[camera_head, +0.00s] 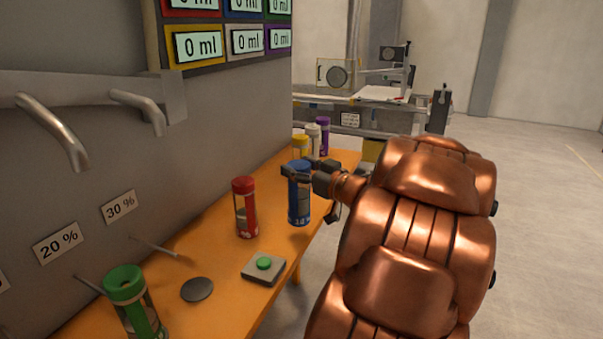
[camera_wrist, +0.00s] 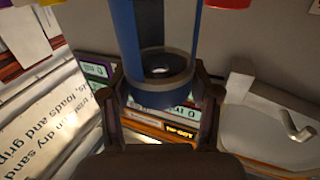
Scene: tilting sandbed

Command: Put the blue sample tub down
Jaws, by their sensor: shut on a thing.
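The blue sample tub (camera_head: 299,203) is upright at the right edge of the orange table (camera_head: 205,258). My gripper (camera_head: 297,172) is shut on its upper part. I cannot tell whether its base touches the table. In the wrist view the blue tub (camera_wrist: 162,98) sits between both fingers of my gripper (camera_wrist: 161,108), with a dark ring and round opening facing the camera.
A red tub (camera_head: 245,208) stands just left of the blue one. Yellow (camera_head: 300,147), white (camera_head: 313,138) and purple (camera_head: 323,135) tubs stand behind. A green-button box (camera_head: 264,267), grey disc (camera_head: 197,289) and green tub (camera_head: 128,288) are nearer.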

